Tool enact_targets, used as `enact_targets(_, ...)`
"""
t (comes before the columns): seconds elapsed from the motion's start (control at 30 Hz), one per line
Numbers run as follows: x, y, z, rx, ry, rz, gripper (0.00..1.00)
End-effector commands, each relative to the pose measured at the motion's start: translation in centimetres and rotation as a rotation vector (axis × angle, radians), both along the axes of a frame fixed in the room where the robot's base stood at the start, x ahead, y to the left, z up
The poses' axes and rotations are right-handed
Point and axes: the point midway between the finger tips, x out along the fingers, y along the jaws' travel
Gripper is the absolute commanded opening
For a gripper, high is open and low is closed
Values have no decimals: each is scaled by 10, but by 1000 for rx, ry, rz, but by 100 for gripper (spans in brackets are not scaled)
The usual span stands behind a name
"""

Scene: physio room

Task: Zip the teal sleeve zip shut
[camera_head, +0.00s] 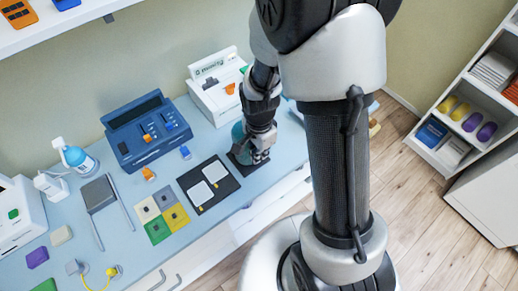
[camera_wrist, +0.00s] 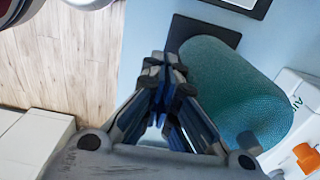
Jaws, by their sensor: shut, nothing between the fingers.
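The teal sleeve (camera_wrist: 235,90) is a textured cylinder lying on a dark base plate (camera_wrist: 182,30) on the blue bench. In the head view only a sliver of the teal sleeve (camera_head: 238,131) shows behind my gripper. My gripper (camera_wrist: 164,62) is shut and empty, with its fingertips just beside the sleeve's left side in the wrist view. It also shows in the head view (camera_head: 252,157), low over the base plate. I cannot tell whether the fingertips touch the sleeve. The zip and its pull are not visible; my fingers may hide them.
The white box with an orange part (camera_head: 216,92) stands behind the sleeve. A blue console (camera_head: 145,135) and a black board with white pads (camera_head: 222,188) are to the left. The bench front edge drops to wood floor (camera_head: 420,225). A shelf unit (camera_head: 470,85) stands right.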

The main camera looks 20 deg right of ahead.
Motion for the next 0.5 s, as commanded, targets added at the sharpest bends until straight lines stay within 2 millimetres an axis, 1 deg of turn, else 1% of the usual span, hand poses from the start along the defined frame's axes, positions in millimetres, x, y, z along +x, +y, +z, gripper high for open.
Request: enact_targets(0.5, -28, -9, 14, 0, 0, -2, 0)
